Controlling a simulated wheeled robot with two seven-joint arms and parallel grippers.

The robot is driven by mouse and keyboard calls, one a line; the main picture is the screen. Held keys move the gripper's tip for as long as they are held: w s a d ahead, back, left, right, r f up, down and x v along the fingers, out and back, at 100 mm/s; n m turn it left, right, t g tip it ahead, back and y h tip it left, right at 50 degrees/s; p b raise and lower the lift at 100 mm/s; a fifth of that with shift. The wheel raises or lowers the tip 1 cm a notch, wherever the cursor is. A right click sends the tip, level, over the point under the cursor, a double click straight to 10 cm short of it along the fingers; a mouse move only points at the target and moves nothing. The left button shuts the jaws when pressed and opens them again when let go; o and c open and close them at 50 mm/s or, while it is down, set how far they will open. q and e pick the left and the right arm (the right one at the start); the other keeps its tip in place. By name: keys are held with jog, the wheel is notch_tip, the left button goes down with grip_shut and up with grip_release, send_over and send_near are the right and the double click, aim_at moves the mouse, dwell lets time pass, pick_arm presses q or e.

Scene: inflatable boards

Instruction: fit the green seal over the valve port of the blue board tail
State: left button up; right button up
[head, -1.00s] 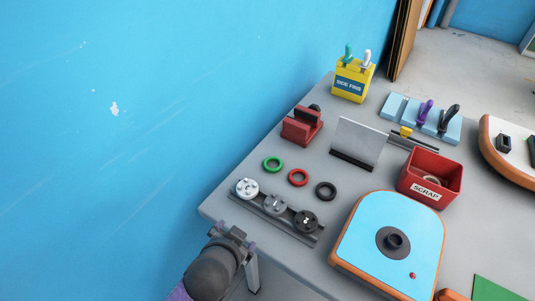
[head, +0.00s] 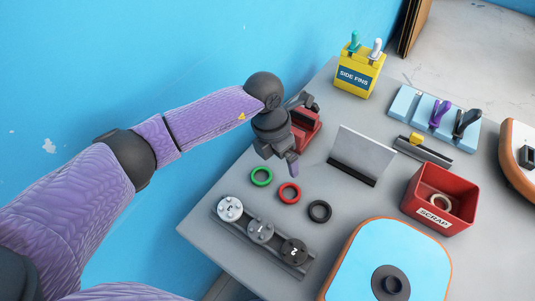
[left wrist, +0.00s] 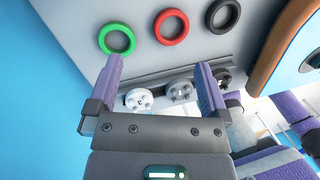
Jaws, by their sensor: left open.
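The green seal (head: 261,176) is a ring lying flat on the grey table, leftmost in a row with a red ring and a black ring. It also shows in the left wrist view (left wrist: 117,39). The blue board tail (head: 352,262), with an orange rim, lies at the lower right, partly cut off. Its valve port (head: 390,282) is a dark round collar with nothing green around it. My left gripper (head: 279,166) is open and empty above the table, just beyond the seals; its fingers (left wrist: 161,72) frame bare table and valve caps. My right gripper is not in view.
A red ring (head: 289,193) and a black ring (head: 319,211) lie beside the green one. Round caps (head: 260,231) sit on a rail in front. A grey upright plate (head: 362,152), red scrap bin (head: 413,192) and yellow pin box (head: 359,78) stand beyond. A blue wall borders the left.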

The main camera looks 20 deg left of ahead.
aim_at(261, 178)
pick_arm(q)
jog(key=a+f+b, duration=0.1)
jog(key=f+b, duration=0.1)
jog(key=a+f+y+b, duration=0.1)
jog(key=a+f+b, duration=0.1)
jog(key=a+f+y+b, duration=0.1)
jog(key=f+b, duration=0.1)
jog(key=f, duration=0.1)
jog(key=shift+w+a+f, duration=0.1)
jog(key=shift+w+a, duration=0.15)
jog(key=shift+w, duration=0.1)
jog(key=shift+f+b, duration=0.85)
jog(key=shift+b, duration=0.05)
jog(key=shift+c, duration=1.4)
jog(key=c, duration=0.7)
jog(key=shift+r, duration=0.1)
jog(key=shift+c, duration=0.7)
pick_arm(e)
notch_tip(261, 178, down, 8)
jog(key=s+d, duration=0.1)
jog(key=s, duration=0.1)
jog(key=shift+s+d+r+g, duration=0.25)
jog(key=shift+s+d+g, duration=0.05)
